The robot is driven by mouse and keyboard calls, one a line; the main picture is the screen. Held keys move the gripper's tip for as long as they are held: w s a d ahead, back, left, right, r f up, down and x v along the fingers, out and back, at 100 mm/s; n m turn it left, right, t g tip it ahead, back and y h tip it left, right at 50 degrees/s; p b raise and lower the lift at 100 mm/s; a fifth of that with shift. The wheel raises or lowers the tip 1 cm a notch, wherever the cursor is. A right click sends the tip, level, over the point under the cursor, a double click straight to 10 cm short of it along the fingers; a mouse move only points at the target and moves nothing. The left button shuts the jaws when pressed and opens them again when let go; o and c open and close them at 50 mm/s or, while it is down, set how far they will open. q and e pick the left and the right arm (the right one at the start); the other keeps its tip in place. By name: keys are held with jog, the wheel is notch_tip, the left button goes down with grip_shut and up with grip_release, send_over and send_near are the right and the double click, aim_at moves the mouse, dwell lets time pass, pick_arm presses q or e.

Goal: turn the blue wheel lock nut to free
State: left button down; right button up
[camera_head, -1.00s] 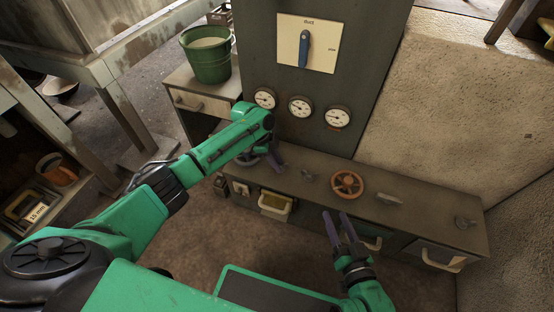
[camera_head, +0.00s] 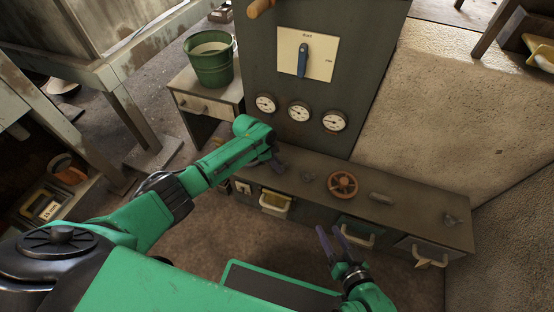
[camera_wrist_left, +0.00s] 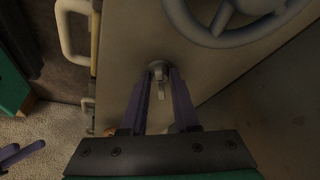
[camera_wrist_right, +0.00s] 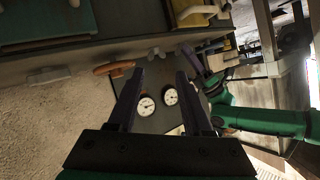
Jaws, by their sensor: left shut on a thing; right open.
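The blue-grey wheel (camera_wrist_left: 238,22) shows in part at the top right of the left wrist view; in the head view my left arm hides it. Its small grey lock nut (camera_wrist_left: 158,70) sits on the bench top beside the wheel. My left gripper (camera_wrist_left: 158,78) is shut on this nut, one finger on each side, with a short tab between them. In the head view my left gripper (camera_head: 278,165) is at the bench's left part. My right gripper (camera_head: 328,232) is open and empty in front of the bench, and in its wrist view (camera_wrist_right: 160,78) nothing is between the fingers.
An orange wheel (camera_head: 342,184) stands mid-bench, with grey fittings (camera_head: 382,197) to its right. Drawers with handles (camera_head: 358,235) line the bench front. A panel with a blue switch lever (camera_head: 302,62) and gauges (camera_head: 299,112) rises behind. A green bucket (camera_head: 210,65) stands at left.

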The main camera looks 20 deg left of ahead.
pick_arm(q)
jog(key=shift+s+d+r+n+t+p, duration=0.15)
jog(key=shift+r+n+t+p, duration=0.25)
jog(key=shift+n+p, duration=0.7)
jog(key=shift+s+f+n+y+p, duration=0.15)
jog(key=shift+n+y+p, duration=0.25)
jog(key=shift+n+p, duration=0.55)
jog(key=n+p, duration=0.1)
jog(key=n, duration=0.1)
jog(key=n+t+y+p, duration=0.1)
jog(key=n+y+p, duration=0.1)
jog(key=n, duration=0.1)
jog(key=shift+s+d+f+n+t+p, duration=0.1)
jog(key=shift+d+f+n+t+p, duration=0.1)
jog(key=shift+d+n+t+p, duration=0.15)
jog(key=shift+n, duration=0.7)
jog(key=shift+f+n+y, duration=0.1)
jog(key=shift+n+y, duration=0.3)
jog(key=shift+n, duration=0.1)
pick_arm(e)
jog(key=s+d+r+g+h, duration=0.3)
jog(key=d+r+g, duration=0.1)
jog(key=d, duration=0.3)
jog(key=s+d+r+g+h, duration=0.3)
jog(key=d+r+g, duration=0.2)
jog(key=d+r, duration=0.1)
jog(key=shift+d+r, duration=0.35)
jog(key=shift+d, duration=0.15)
jog(key=shift+f, duration=0.1)
